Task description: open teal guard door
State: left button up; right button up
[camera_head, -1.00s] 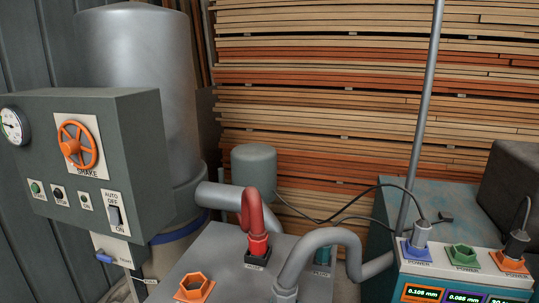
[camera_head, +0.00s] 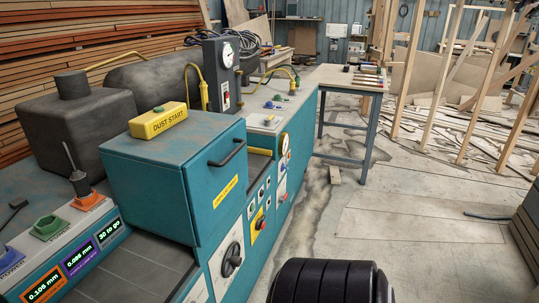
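A teal guard box (camera_head: 165,165) stands on the machine bench in the left half of the head view. The guard door (camera_head: 212,190) is its face toward the right, with a yellow label and a black bar handle (camera_head: 228,152) near its top. The door looks closed, flush with the box. A yellow block marked DUST START (camera_head: 158,124) sits on the top of the box. Neither of my grippers shows in this view, and nothing is seen touching the handle.
A panel with a rotary knob (camera_head: 231,259) lies below the door. A black ribbed shape (camera_head: 331,282) rises at the bottom edge; I cannot tell what it is. A small table (camera_head: 350,80) stands farther back. Bare concrete floor (camera_head: 420,225) lies to the right.

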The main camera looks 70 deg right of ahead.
aim_at(217, 177)
jog(key=z, duration=1.9)
